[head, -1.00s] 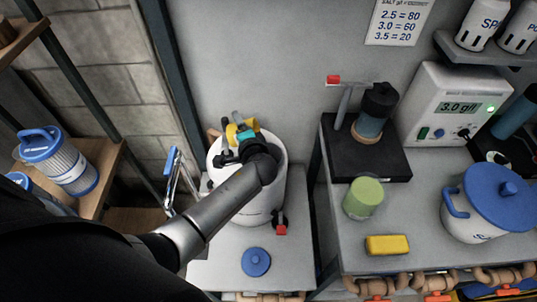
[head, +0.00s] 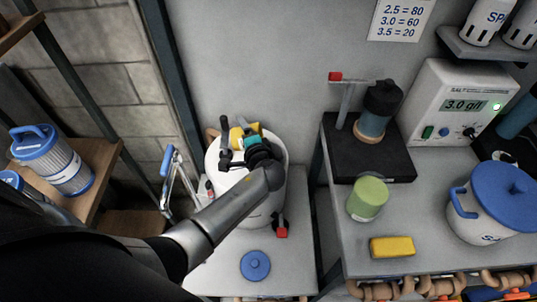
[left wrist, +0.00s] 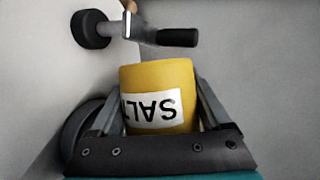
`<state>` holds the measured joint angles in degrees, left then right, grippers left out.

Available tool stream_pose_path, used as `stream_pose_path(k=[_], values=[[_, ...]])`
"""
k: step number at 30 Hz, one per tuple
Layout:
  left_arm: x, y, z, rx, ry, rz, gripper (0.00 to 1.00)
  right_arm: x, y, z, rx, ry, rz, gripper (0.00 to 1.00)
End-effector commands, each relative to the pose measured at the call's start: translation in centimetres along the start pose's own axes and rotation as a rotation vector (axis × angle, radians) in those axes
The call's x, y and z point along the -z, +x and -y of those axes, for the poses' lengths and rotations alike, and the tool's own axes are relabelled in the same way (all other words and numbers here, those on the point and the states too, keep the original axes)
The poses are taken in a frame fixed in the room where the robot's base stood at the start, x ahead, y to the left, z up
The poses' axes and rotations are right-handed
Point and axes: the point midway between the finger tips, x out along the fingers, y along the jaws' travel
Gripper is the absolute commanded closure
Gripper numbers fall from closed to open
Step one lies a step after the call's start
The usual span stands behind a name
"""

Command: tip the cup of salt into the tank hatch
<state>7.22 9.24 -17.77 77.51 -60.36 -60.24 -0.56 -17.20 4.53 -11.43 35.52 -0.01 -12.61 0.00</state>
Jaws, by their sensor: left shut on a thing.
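The white round tank (head: 272,208) stands on the lower grey bench. My left arm reaches over it from the left. My left gripper (head: 250,135) is above the tank top, shut on the yellow salt cup (head: 236,137). In the left wrist view, the cup (left wrist: 158,85) sits between the fingers of the gripper (left wrist: 158,110), and its white SALT label reads upside down. The cup's mouth and any salt are hidden. The tank hatch opening is hidden behind my gripper and arm. My right gripper is not in view.
A blue round lid (head: 255,265) lies on the bench before the tank. A red-ended tap (head: 281,230) sticks out at the tank's lower right. A bar with black grips (left wrist: 150,35) is near the cup. The right bench holds a green pot (head: 367,198) and yellow block (head: 391,247).

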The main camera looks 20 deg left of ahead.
Motion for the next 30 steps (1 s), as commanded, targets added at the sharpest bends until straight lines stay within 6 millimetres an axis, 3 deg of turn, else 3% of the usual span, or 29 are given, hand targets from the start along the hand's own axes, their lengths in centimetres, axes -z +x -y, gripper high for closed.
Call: stream_pose_path(k=[30], values=[[0.38, -0.14, -0.04, 0.035, 0.087, 0.032, 0.78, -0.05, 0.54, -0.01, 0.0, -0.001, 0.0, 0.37]])
